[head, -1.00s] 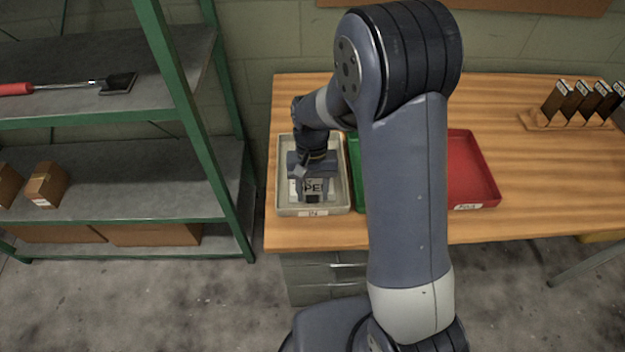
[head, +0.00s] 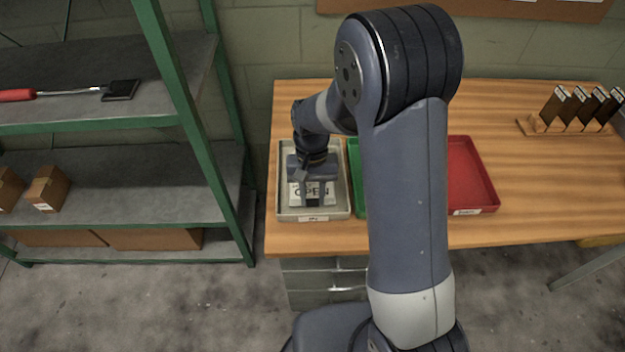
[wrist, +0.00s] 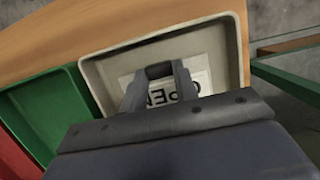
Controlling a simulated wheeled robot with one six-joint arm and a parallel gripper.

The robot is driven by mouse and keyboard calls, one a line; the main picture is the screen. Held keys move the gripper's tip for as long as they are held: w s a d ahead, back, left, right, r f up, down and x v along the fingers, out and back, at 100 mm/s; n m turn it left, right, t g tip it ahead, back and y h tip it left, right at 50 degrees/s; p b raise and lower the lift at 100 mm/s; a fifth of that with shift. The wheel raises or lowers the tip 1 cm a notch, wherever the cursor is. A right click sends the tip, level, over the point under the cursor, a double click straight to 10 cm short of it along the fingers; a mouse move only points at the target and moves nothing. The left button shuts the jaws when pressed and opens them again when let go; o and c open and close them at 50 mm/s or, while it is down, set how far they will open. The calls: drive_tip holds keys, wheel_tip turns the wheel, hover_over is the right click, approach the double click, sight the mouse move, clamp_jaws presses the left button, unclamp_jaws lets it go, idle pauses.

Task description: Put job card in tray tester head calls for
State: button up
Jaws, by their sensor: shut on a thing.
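The job card (head: 311,190), white with dark letters reading "OPEN", is in or just over the pale grey tray (head: 314,214) at the left end of the bench. My gripper (head: 312,200) is shut on the card and points down inside the tray's outline. The card also shows in the wrist view (wrist: 199,84), partly hidden by my fingers. I cannot tell whether it touches the tray floor. The green tray (head: 355,180) stands right of the grey one, partly behind my arm. The red tray (head: 468,178) is further right. The tester head is not recognisable in view.
A rack of several dark upright cards (head: 580,108) stands at the bench's back right. Green-framed shelving (head: 200,150) with boxes and a red-handled tool is close on the left. The wooden bench top (head: 530,200) is clear right of the red tray.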

drive_tip(key=shift+s+r+p+v, duration=0.1)
drive_tip(key=shift+s+p+v, duration=0.2)
drive_tip(key=shift+p+v, duration=0.7)
drive_tip(key=shift+s+r+p+v, duration=0.1)
drive_tip(key=shift+s+p+v, duration=0.15)
drive_tip(key=shift+p+v, duration=0.8)
drive_tip(key=shift+s+p+v, duration=0.3)
drive_tip(key=shift+p+v, duration=0.25)
drive_tip(key=shift+v, duration=0.85)
